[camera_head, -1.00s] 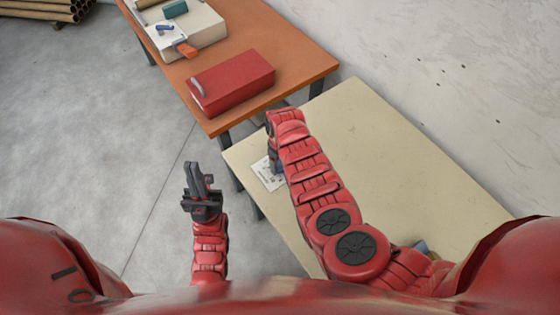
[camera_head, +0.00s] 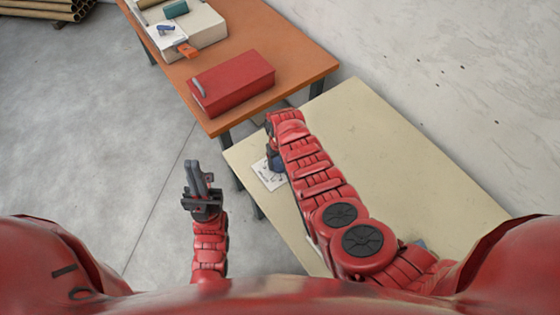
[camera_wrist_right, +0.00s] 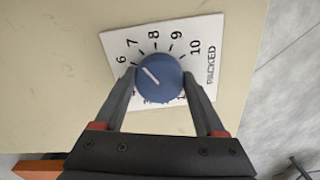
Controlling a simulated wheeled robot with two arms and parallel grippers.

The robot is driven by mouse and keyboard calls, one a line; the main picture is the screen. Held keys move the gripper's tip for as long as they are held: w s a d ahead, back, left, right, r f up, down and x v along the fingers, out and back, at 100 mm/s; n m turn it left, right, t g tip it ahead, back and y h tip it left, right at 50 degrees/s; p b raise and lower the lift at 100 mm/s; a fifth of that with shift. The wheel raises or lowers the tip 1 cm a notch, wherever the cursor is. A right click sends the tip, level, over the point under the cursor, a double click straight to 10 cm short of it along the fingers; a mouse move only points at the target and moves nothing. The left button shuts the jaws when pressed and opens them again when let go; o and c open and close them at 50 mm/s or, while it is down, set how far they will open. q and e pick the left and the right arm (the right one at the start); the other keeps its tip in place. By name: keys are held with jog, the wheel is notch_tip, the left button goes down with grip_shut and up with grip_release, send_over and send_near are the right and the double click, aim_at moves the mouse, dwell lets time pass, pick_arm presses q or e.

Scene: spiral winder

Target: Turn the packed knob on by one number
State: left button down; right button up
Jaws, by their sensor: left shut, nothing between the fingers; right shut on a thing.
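The packed knob (camera_wrist_right: 166,88) is a round blue knob with a white pointer line, on a white dial plate (camera_wrist_right: 215,42) printed with numbers and the word PACKED. The pointer faces the upper left, roughly toward the 6; the exact mark is hard to tell. The lower numbers are mostly hidden by my gripper. My right gripper (camera_wrist_right: 159,76) is shut on the knob, one finger on each side. In the head view the plate (camera_head: 266,180) lies at the pale table's left edge, partly behind my right arm. My left gripper (camera_head: 198,180) is shut and empty over the floor.
The pale table (camera_head: 400,150) is mostly clear to the right of my arm. Beyond it, an orange table (camera_head: 290,45) holds a red box (camera_head: 235,85) and a white unit (camera_head: 205,30) with an orange part. A wall rises on the right.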

dwell(0.4)
jog(key=o, duration=1.3)
